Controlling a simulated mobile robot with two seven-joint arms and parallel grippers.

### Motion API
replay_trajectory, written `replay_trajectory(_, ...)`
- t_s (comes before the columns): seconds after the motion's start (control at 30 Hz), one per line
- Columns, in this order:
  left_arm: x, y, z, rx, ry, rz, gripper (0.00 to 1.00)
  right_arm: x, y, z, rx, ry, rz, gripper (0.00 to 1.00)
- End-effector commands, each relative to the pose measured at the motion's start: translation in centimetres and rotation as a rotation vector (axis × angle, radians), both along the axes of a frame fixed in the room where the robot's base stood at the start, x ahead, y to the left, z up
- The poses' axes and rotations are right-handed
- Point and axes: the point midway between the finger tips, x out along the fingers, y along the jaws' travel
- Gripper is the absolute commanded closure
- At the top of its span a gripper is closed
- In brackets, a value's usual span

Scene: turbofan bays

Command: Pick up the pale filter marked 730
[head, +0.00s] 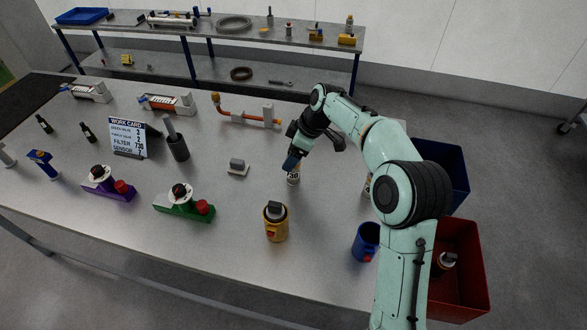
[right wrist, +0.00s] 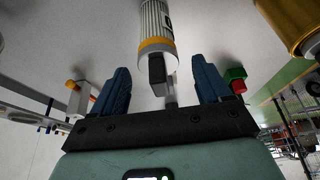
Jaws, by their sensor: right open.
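The pale filter (head: 293,178) stands upright on the table in the head view. Its upper part is hidden by my right gripper (head: 292,163), and only part of its dark marking shows. In the right wrist view the pale ribbed filter (right wrist: 156,22), with an orange band and a dark block at its end, lies ahead of and between the blue fingers of my right gripper (right wrist: 160,70). The fingers are apart, with a gap on each side of the dark block. My left gripper is not in view.
A grey block on a plate (head: 237,167) is to the left. A blue bin (head: 445,165) and a red bin (head: 470,285) stand right of the table. A work card (head: 128,138) stands left.

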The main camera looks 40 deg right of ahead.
Motion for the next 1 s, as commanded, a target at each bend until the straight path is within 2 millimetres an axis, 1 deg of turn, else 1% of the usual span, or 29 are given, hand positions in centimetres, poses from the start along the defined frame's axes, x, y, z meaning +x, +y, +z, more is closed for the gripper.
replay_trajectory(0.13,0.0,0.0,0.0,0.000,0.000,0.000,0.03,0.0,0.0,0.0,0.000,0.000,0.000,0.23)
replay_trajectory(0.17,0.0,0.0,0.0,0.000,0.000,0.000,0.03,0.0,0.0,0.0,0.000,0.000,0.000,0.33)
replay_trajectory(0.2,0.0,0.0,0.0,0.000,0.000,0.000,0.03,0.0,0.0,0.1,0.000,0.000,0.000,0.46)
replay_trajectory(0.27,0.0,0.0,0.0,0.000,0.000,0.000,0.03,0.0,0.0,0.1,0.000,0.000,0.000,0.66)
replay_trajectory(0.3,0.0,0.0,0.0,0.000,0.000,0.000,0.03,0.0,0.0,0.1,0.000,0.000,0.000,0.79)
replay_trajectory(0.37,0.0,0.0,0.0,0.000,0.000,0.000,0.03,0.0,0.0,0.1,0.000,0.000,0.000,0.98)
replay_trajectory(0.4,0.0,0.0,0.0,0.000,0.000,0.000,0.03,0.0,0.0,0.1,0.000,-0.001,0.000,1.00)
replay_trajectory(0.63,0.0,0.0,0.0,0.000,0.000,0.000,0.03,0.0,0.0,0.2,0.000,-0.001,0.000,1.00)
replay_trajectory(0.77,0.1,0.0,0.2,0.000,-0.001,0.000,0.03,0.1,0.0,0.9,-0.001,-0.004,0.000,1.00)
replay_trajectory(0.87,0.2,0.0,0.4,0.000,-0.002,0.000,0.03,0.1,0.0,1.9,-0.002,-0.004,0.001,1.00)
replay_trajectory(0.97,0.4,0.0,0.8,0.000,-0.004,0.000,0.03,0.1,0.0,3.6,-0.002,-0.005,0.000,1.00)
replay_trajectory(1.0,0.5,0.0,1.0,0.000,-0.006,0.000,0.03,0.1,0.0,4.5,-0.002,-0.006,0.000,1.00)
